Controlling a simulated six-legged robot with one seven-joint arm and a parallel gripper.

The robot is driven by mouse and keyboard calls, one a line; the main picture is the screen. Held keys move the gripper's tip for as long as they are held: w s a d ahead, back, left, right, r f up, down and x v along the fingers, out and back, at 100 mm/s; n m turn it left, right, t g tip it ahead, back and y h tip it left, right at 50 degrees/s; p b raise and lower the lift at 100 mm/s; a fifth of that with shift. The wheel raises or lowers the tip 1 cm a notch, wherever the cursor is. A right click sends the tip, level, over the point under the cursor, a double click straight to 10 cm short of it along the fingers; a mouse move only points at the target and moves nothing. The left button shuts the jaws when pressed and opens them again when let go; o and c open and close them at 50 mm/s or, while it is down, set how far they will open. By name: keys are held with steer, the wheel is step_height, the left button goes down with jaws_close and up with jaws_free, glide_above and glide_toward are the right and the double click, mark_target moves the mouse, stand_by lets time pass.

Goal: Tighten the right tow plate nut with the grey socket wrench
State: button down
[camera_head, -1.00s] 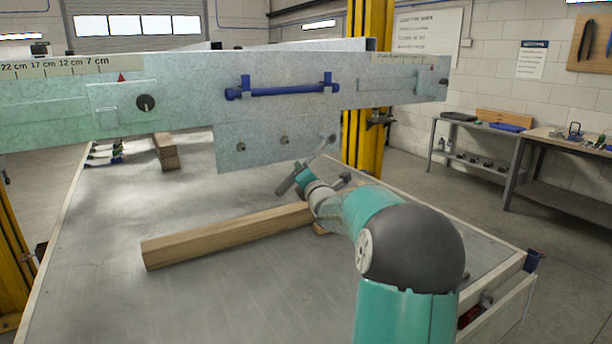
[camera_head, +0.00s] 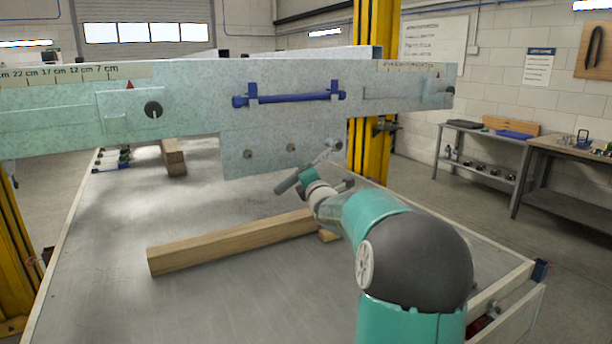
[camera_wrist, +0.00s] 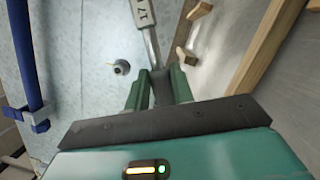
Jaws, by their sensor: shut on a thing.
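The tow plate (camera_head: 270,165) hangs below the pale metal beam, with a row of nuts along it. My gripper (camera_head: 308,178) is in front of its lower right part and shut on the grey socket wrench (camera_head: 321,157). The wrench slants up and right, its head at the right nut (camera_head: 336,145), which it partly hides; I cannot tell how fully it is seated. In the wrist view the fingers (camera_wrist: 158,88) close around the wrench shaft (camera_wrist: 152,48), marked 17. Its head is out of that view. Another nut (camera_wrist: 121,67) shows left of the shaft.
A blue bar (camera_head: 292,97) is fixed on the beam above the plate. A wooden beam (camera_head: 235,242) lies on the flat bed under my arm. A yellow post (camera_head: 370,150) stands behind, just right of the plate.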

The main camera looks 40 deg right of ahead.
steer(key=s+d+f+n+t+y, duration=0.1)
steer(key=d+f+n+y, duration=0.1)
steer(key=d+n, duration=0.3)
steer(key=s+d+f+n+t+y, duration=0.1)
steer(key=d+f+n, duration=0.3)
steer(key=n, duration=0.6)
steer(key=shift+s+d+f+t+y, duration=0.25)
steer(key=shift+d+f+t+y, duration=0.2)
steer(key=shift+d, duration=0.65)
steer(key=shift+r, duration=0.1)
steer(key=shift+w+a+m+h, duration=0.2)
steer(key=shift+a+m+h, duration=0.35)
steer(key=shift+a+m, duration=0.5)
